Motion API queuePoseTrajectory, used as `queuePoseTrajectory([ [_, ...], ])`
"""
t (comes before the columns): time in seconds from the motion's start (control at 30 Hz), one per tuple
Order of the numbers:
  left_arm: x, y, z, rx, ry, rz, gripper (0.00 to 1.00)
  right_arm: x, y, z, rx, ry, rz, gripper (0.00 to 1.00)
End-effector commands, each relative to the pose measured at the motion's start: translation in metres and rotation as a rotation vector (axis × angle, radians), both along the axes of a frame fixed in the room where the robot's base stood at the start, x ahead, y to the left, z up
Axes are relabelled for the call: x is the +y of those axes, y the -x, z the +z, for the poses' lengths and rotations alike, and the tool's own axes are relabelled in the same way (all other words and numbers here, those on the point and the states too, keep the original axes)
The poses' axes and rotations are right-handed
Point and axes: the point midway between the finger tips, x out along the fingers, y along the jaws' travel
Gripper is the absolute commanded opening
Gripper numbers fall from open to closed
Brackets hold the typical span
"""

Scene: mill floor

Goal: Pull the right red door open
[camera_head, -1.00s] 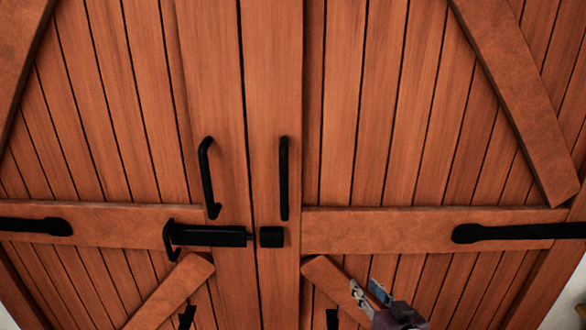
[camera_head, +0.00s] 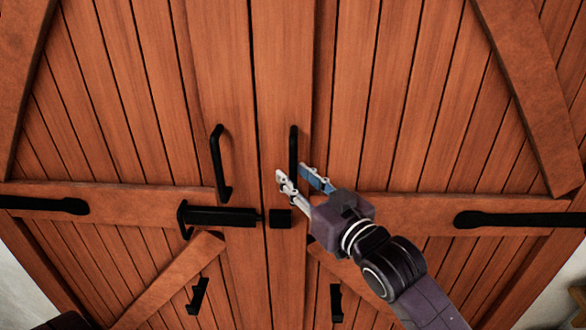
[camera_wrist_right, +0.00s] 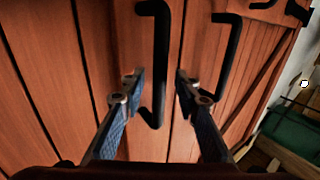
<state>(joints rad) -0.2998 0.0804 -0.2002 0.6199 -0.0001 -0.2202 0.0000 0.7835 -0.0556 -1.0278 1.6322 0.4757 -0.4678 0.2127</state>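The right red door (camera_head: 400,120) is shut, level with the left door (camera_head: 110,110). Its black upright handle (camera_head: 293,145) is near its inner edge. My right gripper (camera_head: 301,176) is open at the lower part of this handle. In the right wrist view the handle (camera_wrist_right: 160,50) stands between the two spread fingers (camera_wrist_right: 158,88), with a gap on each side. I cannot tell whether the fingers reach past the bar. My left gripper is not in view.
The left door's handle (camera_head: 217,160) is close by on the left. A black bolt (camera_head: 220,216) on the left door ends short of the catch block (camera_head: 280,219) on the right door. A green object (camera_wrist_right: 290,138) shows at the right in the wrist view.

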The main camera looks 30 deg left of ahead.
Motion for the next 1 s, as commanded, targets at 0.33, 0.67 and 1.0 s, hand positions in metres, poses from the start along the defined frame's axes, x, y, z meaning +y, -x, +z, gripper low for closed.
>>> queuePoseTrajectory([
  [0.33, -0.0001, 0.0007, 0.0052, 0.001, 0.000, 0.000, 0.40, 0.0140, -0.0069, 0.0001, 0.000, -0.001, -0.001, 0.29],
  [0.67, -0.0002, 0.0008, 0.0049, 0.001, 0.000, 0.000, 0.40, 0.0138, -0.0069, -0.0001, 0.000, -0.001, -0.001, 0.13],
  [1.0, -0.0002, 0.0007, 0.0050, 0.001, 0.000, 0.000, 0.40, 0.0136, -0.0069, -0.0002, 0.000, -0.001, -0.001, 0.00],
])
